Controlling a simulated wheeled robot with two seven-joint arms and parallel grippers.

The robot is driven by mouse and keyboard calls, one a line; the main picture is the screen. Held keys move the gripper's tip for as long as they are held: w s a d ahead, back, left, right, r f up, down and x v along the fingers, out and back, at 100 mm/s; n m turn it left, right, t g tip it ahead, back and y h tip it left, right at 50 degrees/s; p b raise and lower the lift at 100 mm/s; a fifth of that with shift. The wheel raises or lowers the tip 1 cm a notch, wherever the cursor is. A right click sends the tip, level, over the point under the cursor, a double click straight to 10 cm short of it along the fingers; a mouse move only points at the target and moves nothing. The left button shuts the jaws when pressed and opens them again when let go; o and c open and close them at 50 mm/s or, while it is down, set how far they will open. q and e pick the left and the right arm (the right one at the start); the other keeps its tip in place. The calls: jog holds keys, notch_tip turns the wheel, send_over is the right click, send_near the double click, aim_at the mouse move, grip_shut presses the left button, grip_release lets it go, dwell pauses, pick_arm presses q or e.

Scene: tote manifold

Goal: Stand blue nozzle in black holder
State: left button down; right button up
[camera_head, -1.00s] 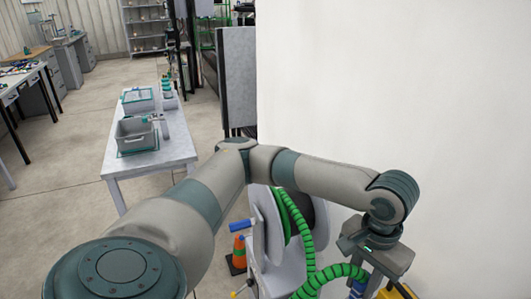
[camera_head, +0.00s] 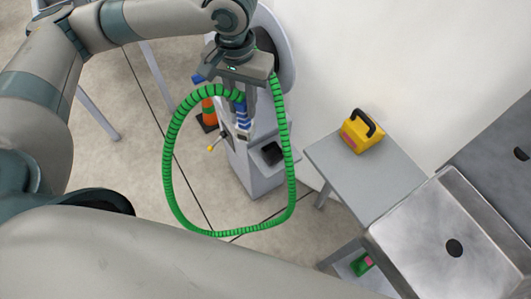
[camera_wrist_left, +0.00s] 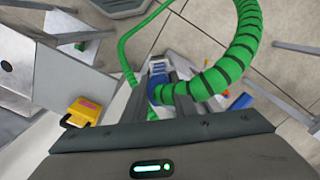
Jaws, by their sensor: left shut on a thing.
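The blue nozzle (camera_head: 242,113) is at the end of a green ribbed hose (camera_head: 167,160). My left gripper (camera_head: 238,100) is shut on it and holds it with its tip down, in front of the grey machine. In the left wrist view the nozzle (camera_wrist_left: 156,88) sits between the fingers (camera_wrist_left: 166,84), partly hidden by them and the hose. The black holder (camera_head: 271,153) is on the grey machine, below and to the right of the nozzle in the head view, apart from it. I cannot make out the holder in the wrist view. My right gripper is out of view.
The hose hangs in a wide loop around the nozzle and holder. A yellow case (camera_head: 362,133) stands on a grey table (camera_head: 390,180) to the right, beside a metal sink (camera_head: 420,235). An orange cone (camera_head: 208,112) stands on the floor left of the machine.

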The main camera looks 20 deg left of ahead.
pick_arm(q)
jog(key=shift+w+d, duration=0.1)
dwell(0.3)
jog(key=shift+w+d+f+m, duration=0.2)
jog(key=shift+w+f+m, duration=0.2)
jog(key=shift+m, duration=0.3)
jog(key=w+d+f+m+p, duration=0.1)
jog(key=w+f+m, duration=0.4)
jog(key=f+m, duration=0.3)
jog(key=w+d+f+m+p, duration=0.1)
jog(key=w+d+f+m, duration=0.1)
jog(key=w+f+m, duration=0.3)
jog(key=shift+w+d+f+m+p, duration=0.25)
jog(key=shift+f+m, duration=2.05)
jog(key=shift+m, duration=3.3)
jog(key=shift+f, duration=0.15)
